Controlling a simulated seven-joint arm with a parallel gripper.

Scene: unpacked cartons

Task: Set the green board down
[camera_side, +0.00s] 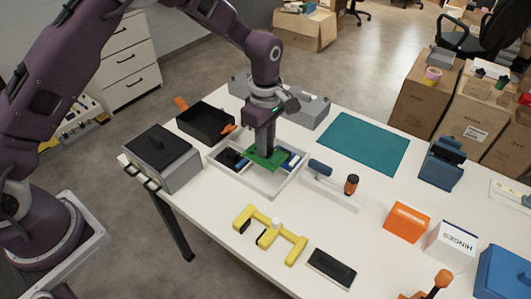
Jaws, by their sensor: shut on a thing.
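The green board (267,158) is a flat green piece at my gripper's tip, over the white divided tray (268,189). My gripper (266,152) points down and is shut on the board. The fingertips are small and partly hidden by the board. I cannot tell whether the board touches the tray's inner walls or is held just above them. Dark and blue items lie in the tray's compartments beside the board.
A black pan (205,122) and a grey box appliance (162,160) stand left of the tray. A teal mat (362,143) lies right, its surface clear. A yellow frame (270,234), black slab (331,268), orange box (406,222) and hinges box (452,245) are nearer the front.

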